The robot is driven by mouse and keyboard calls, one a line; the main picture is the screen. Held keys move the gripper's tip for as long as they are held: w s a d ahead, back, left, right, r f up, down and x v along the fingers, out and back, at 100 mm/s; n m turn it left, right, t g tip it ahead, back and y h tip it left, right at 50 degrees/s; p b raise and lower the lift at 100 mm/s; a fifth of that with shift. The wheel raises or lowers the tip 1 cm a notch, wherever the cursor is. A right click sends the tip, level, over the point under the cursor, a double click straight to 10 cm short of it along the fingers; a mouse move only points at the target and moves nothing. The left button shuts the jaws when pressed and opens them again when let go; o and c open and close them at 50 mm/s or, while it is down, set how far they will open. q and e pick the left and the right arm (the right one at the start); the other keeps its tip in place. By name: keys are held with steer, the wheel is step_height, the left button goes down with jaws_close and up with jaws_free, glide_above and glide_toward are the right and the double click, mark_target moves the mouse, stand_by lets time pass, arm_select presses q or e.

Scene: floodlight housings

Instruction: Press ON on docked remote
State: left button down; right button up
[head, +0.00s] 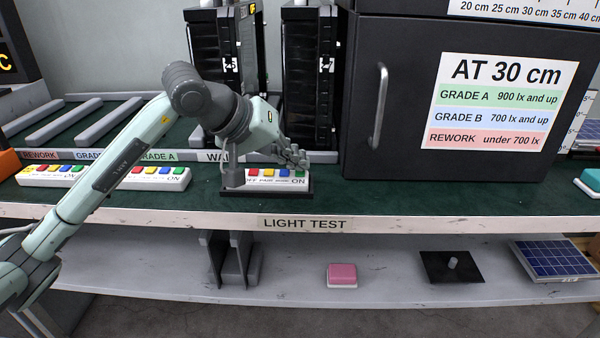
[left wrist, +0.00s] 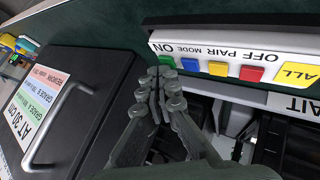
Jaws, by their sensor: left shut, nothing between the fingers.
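The docked remote (head: 277,181) is white with a row of coloured buttons and sits in a black dock (head: 265,193) on the green bench. In the left wrist view the remote (left wrist: 225,45) shows upside down, with yellow ALL, red, yellow, blue and green buttons. Its green ON button (left wrist: 168,61) is at the end nearest my fingers. My left gripper (head: 294,156) is shut and empty, with its fingertips (left wrist: 160,76) close by that green button. I cannot tell whether they touch it. In the head view part of my gripper hides the remote's left end. My right gripper is not in view.
A black cabinet (head: 400,90) with a handle stands close right of the dock. Black floodlight housings (head: 310,80) stand behind. Another remote (head: 160,178) lies left on the bench. The lower shelf holds a pink block (head: 342,274) and a solar panel (head: 555,260).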

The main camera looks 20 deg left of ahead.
mark_target(296, 174)
arm_select(q)
steer(key=shift+f+b, duration=0.25)
steer(key=shift+b, duration=0.1)
stand_by(0.5)
steer(key=shift+r+p, duration=0.35)
steer(key=shift+r, duration=0.4)
steer(key=shift+r+p, duration=1.4)
steer(key=shift+r, duration=1.2)
steer(key=shift+s+f, duration=0.1)
steer(key=shift+f, duration=0.05)
